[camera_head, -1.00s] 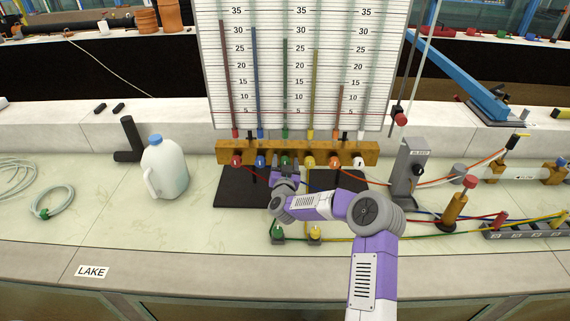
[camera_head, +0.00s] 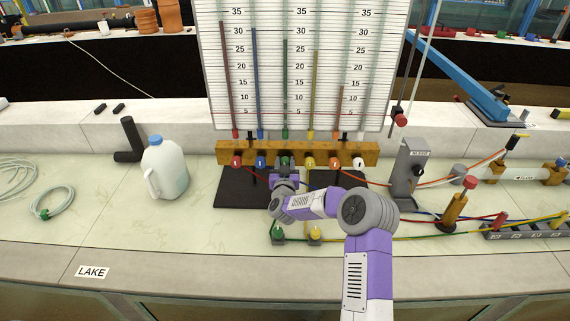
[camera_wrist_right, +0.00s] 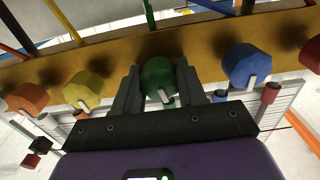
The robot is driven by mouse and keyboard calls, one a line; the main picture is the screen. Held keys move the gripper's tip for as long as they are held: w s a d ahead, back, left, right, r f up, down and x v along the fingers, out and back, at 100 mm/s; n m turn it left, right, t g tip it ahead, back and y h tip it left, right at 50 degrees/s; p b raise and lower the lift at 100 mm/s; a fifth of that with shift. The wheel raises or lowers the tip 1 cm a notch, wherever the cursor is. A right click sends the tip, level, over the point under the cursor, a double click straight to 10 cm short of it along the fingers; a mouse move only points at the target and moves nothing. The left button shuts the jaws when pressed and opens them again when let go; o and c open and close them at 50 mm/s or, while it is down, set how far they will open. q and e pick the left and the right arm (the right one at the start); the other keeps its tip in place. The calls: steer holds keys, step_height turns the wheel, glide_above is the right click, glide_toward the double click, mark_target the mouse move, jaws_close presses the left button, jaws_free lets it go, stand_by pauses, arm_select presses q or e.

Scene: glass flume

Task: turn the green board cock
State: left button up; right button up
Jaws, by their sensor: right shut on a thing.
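The green board cock (camera_wrist_right: 158,78) is a round knob with a white pointer mark on the wooden manifold bar. In the right wrist view it sits between the two fingers of my right gripper (camera_wrist_right: 158,88), which is shut on it. In the head view my right gripper (camera_head: 285,168) is at the bar below the green tube, and it hides most of the green cock. My left gripper is in neither view.
The wooden bar (camera_head: 228,148) also carries a blue cock (camera_wrist_right: 246,66) and a yellow cock (camera_wrist_right: 84,90) on either side. A white jug (camera_head: 165,168) stands at left. A grey post (camera_head: 408,170) stands at right.

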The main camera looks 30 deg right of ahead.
steer(key=n, duration=0.4)
steer(key=shift+a+r+n, duration=0.1)
steer(key=shift+n, duration=0.2)
steer(key=n, duration=0.3)
steer(key=shift+n+p, duration=0.4)
steer(key=n+p, duration=0.1)
steer(key=n, duration=0.3)
steer(key=shift+n, duration=1.6)
steer(key=o, duration=1)
steer(key=shift+o, duration=0.2)
steer(key=p+v, duration=0.1)
steer(key=v, duration=0.6)
steer(key=shift+s, duration=0.25)
